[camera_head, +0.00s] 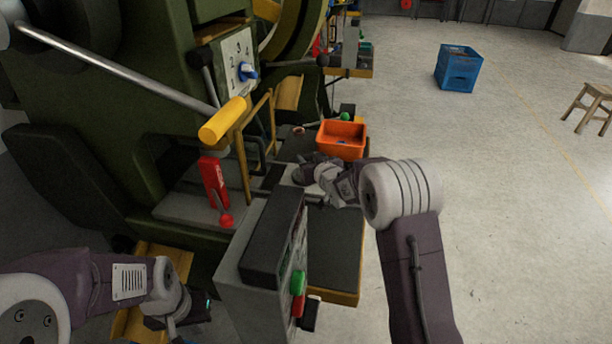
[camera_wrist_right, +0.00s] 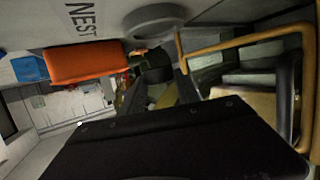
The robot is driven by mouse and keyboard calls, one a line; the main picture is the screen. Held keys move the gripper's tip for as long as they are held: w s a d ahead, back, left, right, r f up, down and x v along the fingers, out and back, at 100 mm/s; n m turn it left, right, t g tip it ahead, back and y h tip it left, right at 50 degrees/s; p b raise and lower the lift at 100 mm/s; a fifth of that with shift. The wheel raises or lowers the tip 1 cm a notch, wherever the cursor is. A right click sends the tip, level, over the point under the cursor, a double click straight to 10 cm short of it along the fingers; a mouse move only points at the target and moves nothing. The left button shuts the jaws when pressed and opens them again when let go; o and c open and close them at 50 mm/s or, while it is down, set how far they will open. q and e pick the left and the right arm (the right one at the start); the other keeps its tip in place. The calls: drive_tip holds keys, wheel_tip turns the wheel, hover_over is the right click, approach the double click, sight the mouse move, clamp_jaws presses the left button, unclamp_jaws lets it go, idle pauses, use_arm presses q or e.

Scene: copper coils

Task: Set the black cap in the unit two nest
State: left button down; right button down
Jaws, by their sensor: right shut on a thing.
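My right gripper (camera_head: 306,177) is low beside the green press, in front of the orange bin; its own wrist hides much of it in the head view. In the right wrist view its dark fingers (camera_wrist_right: 163,88) are shut on a small dark thing that looks like the black cap (camera_wrist_right: 155,64). A round grey ring (camera_wrist_right: 153,18), perhaps a nest, stands just past the cap, on a grey surface (camera_wrist_right: 35,22) lettered NEST. Whether it is unit two cannot be read. The cap looks apart from the ring. My left gripper (camera_head: 185,316) is at the bottom left, its jaws unclear.
The orange bin (camera_head: 341,139) stands behind my right gripper. A grey control box (camera_head: 257,262) with green and red buttons stands in front. The press (camera_head: 120,80) has a yellow-handled lever (camera_head: 222,119) and a red handle (camera_head: 214,183). A blue crate (camera_head: 458,68) and stool (camera_head: 592,106) are on open floor.

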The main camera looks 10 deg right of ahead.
drive_tip(key=shift+w+a+f, duration=0.35)
drive_tip(key=shift+a, duration=0.1)
wheel_tip(320, 180, down, 4)
drive_tip(key=shift+f+b, duration=0.1)
drive_tip(key=shift+b, duration=0.7)
drive_tip(key=shift+f, duration=0.2)
drive_tip(key=c, duration=0.9)
unclamp_jaws()
drive_tip(key=shift+r, duration=0.15)
